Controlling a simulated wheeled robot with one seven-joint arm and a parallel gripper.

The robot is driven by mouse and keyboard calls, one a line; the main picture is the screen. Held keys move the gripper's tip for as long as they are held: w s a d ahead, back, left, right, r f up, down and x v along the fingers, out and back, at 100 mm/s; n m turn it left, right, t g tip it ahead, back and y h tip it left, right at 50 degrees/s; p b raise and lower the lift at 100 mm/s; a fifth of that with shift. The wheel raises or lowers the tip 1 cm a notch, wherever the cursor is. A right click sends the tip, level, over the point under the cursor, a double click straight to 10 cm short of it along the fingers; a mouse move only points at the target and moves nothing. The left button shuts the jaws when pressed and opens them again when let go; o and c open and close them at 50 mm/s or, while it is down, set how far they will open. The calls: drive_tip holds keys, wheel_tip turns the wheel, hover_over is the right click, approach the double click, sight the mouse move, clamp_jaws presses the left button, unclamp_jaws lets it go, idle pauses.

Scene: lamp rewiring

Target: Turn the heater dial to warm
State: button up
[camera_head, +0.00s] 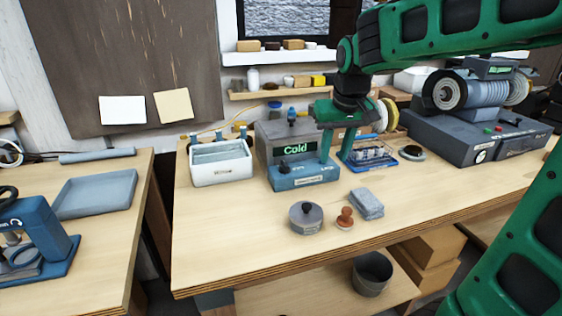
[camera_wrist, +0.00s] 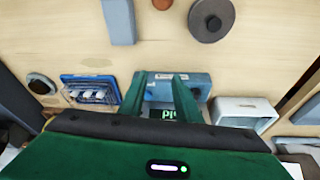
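The heater (camera_head: 290,140) is a grey box with a blue front base, and its green display (camera_head: 296,148) reads "Cold". A small dark knob, apparently the dial (camera_head: 284,168), sits on the blue base at the left. My gripper (camera_head: 335,157) points down at the heater's right side, its fingers apart and empty. In the wrist view my gripper (camera_wrist: 160,80) is open over the blue base (camera_wrist: 200,82), and part of the display (camera_wrist: 168,114) shows between the fingers.
A white bin (camera_head: 221,165) stands left of the heater. A blue rack (camera_head: 370,158) stands close on the right. A round grey lidded tin (camera_head: 305,217), a brown stamp (camera_head: 345,217) and a grey block (camera_head: 367,204) lie in front. The bench's front left is clear.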

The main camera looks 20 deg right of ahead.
drive_tip(key=n+t, duration=0.1)
drive_tip(key=n, duration=0.1)
approach(285, 163)
wheel_tip(285, 163, up, 2)
drive_tip(key=s+d, duration=0.1)
drive_tip(key=s, duration=0.1)
drive_tip(key=shift+y, duration=0.3)
drive_tip(key=x, duration=0.5)
drive_tip(key=w+x, duration=0.1)
drive_tip(key=x, duration=0.5)
drive_tip(key=shift+a+r, duration=0.25)
